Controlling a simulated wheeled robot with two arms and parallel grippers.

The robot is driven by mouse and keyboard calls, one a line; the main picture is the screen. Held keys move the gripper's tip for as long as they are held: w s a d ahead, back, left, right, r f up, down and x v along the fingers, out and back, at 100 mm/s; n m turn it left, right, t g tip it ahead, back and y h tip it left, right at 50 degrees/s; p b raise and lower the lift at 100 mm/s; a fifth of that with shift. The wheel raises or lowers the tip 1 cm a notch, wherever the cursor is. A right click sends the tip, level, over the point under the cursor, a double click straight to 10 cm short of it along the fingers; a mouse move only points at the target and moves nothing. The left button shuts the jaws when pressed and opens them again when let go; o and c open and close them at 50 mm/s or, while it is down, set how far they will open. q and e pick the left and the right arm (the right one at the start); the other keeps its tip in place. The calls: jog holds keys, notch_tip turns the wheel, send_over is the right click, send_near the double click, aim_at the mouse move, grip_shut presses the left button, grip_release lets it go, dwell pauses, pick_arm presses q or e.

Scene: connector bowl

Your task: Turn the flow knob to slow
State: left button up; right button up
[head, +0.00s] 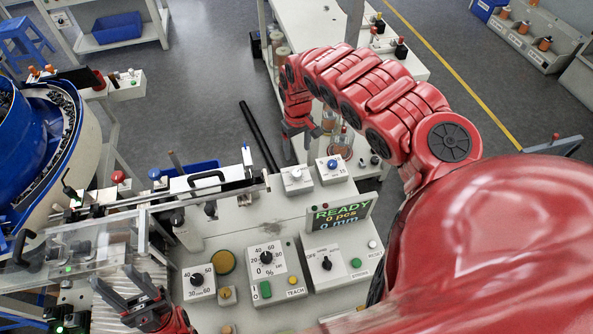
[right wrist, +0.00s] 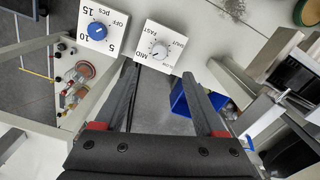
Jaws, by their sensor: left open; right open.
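The flow knob is a small grey knob (right wrist: 158,50) on a white box with speed words, of which MID and FAST are readable. In the head view the flow knob (head: 296,174) sits at the back of the sloped control bench. Its exact pointing is too small to tell. My right gripper (head: 298,150) is open and empty, just behind and above that box. In the right wrist view its fingertips (right wrist: 162,72) are spread, with the knob beyond them and between them in the picture. My left gripper (head: 114,276) is open and empty at the lower left.
A box with a blue knob (head: 332,164) stands right beside the flow box. A display (head: 341,212) reads READY, 0 pcs, 0 mm. Dial panels (head: 266,258) and a selector panel (head: 327,264) are nearer. A blue bowl feeder (head: 50,150) stands at the left.

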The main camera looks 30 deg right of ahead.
aim_at(297, 172)
jog(key=f, duration=0.3)
jog(key=f+p, duration=0.1)
jog(key=f, duration=0.7)
jog(key=shift+w+a+f+p, duration=0.1)
jog(key=shift+w+p, duration=0.2)
jog(key=shift+p, duration=0.1)
jog(key=shift+s+f, duration=0.15)
jog(key=shift+f, duration=0.45)
grip_shut()
